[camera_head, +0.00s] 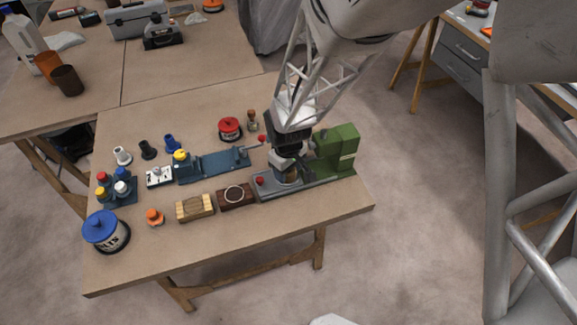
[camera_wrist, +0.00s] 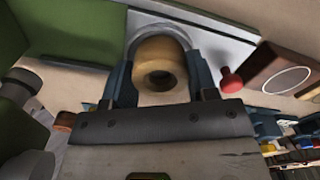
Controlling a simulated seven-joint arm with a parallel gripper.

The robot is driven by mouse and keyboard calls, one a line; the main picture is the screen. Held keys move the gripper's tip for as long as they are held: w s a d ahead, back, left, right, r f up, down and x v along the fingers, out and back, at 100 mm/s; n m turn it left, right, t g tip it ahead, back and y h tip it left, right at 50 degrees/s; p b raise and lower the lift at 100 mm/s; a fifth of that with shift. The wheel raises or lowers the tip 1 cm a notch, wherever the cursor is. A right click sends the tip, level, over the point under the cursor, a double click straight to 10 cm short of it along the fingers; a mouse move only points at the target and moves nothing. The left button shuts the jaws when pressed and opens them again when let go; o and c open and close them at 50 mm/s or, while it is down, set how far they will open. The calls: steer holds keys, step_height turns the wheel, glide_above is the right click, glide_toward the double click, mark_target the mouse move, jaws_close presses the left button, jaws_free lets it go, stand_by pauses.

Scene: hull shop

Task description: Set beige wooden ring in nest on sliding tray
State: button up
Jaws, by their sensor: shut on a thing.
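The beige wooden ring (camera_wrist: 158,62) is between the two fingers of my gripper (camera_wrist: 160,82) in the wrist view, its hole facing the camera. In the head view my gripper (camera_head: 287,168) points down over the grey sliding tray (camera_head: 266,191), in front of the green machine (camera_head: 338,150). The tray's pale plate (camera_wrist: 218,48) lies behind the ring in the wrist view, with a grey rounded edge, perhaps the nest, around the ring's far side. The ring hides the rest. I cannot tell whether the ring touches the tray. A red knob (camera_wrist: 231,80) is at the tray's end.
A dark wooden block (camera_head: 226,201) with a white circle stands just left of the tray, then a light slotted block (camera_head: 195,208). A blue-grey fixture (camera_head: 222,161) and a red tin (camera_head: 230,128) lie behind. The table's front strip is clear.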

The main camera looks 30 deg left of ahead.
steer(key=o, duration=0.6)
steer(key=shift+f, duration=0.1)
steer(key=shift+o, duration=0.2)
step_height(320, 180, up, 11)
stand_by(1.3)
stand_by(0.6)
